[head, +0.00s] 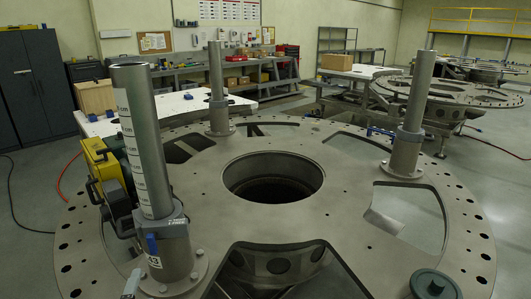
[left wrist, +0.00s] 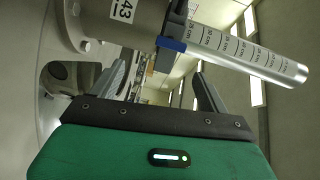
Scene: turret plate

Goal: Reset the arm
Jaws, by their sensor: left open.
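My left gripper (left wrist: 143,78) shows in the left wrist view, with its two grey fingers spread apart and nothing between them. Its green body fills the bottom of that view. A metal post (head: 146,150) with a white graduated scale and a "43" label stands upright at the near left of the turret plate (head: 220,215). The post also crosses the top of the left wrist view (left wrist: 245,55), beyond the fingers, with no contact visible. A blue piece (head: 152,243) sits low on the post, also seen in the left wrist view (left wrist: 171,43). My right gripper is not in view.
Two more posts stand on the plate, at the back (head: 218,95) and right (head: 410,120). The plate has a round central hole (head: 272,180) and several cutouts. A yellow and black device (head: 103,165) is behind the near post. A white table (head: 180,103) stands behind.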

